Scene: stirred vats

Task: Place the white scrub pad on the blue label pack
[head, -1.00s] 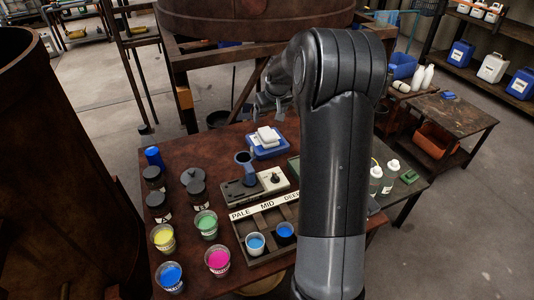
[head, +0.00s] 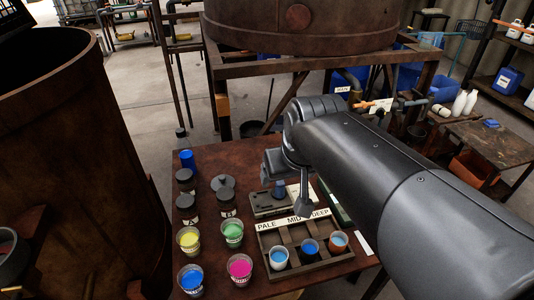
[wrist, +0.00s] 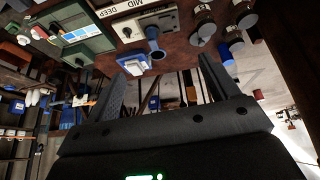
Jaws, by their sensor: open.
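A small flat blue item (head: 491,123) lies on the low side bench at the right in the head view; it may be the blue label pack. In the wrist view a white block tops a blue-and-white base (wrist: 133,65) on the table, near the left fingertip; the block may be the white scrub pad, but it is too small to tell. In the head view my arm hides that spot. My gripper (wrist: 164,66) is open, with nothing held between its fingers. In the head view only part of it (head: 303,203) shows, above the table near the PALE MID DEEP rack.
The rack (head: 265,246) holds several cups at the table's front. Dark lidded jars (head: 186,182) and open paint cups (head: 188,240) stand at its left. A large rusty vat (head: 80,150) bounds the left; another (head: 300,25) stands behind. White bottles (head: 464,102) stand by the side bench (head: 498,142).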

